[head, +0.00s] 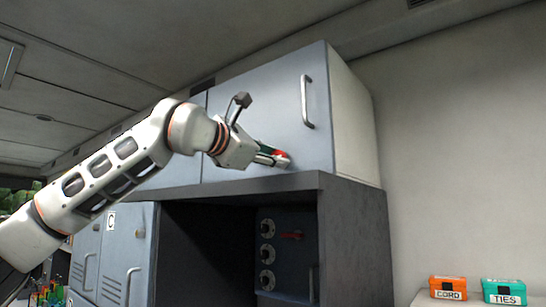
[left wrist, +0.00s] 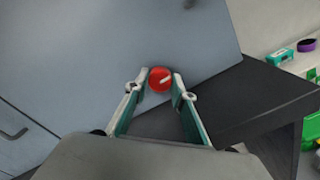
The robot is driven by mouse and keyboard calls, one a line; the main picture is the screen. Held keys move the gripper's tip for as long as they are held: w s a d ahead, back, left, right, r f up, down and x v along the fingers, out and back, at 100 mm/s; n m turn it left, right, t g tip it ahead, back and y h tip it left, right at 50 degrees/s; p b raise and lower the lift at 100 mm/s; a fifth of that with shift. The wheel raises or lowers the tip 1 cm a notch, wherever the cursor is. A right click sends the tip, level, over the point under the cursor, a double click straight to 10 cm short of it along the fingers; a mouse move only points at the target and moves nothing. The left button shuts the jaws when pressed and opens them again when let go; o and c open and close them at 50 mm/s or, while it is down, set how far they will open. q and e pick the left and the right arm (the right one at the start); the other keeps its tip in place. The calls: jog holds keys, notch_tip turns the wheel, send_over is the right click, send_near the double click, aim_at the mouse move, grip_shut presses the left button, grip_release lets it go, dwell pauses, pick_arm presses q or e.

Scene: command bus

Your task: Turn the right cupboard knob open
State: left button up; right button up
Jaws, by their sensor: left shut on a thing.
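The red knob (left wrist: 160,79) sits low on the grey right cupboard door (head: 265,115). It carries a pale mark that slants slightly up to the right in the left wrist view. My left gripper (head: 280,160) reaches the knob from the left, with its fingers shut around it, one on each side; it also shows in the left wrist view (left wrist: 160,85). In the head view the fingers partly hide the knob (head: 279,153). The door looks closed, with a vertical metal handle (head: 307,102) at its upper right. My right gripper is not in view.
A dark shelf edge (head: 270,186) runs just below the door and gripper. Under it is an open bay with a dial panel (head: 284,250). An orange CORD box (head: 448,289) and a teal TIES box (head: 504,292) stand at lower right.

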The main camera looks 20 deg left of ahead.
pick_arm(q)
jog(key=o, duration=1.1)
jog(key=v, duration=1.2)
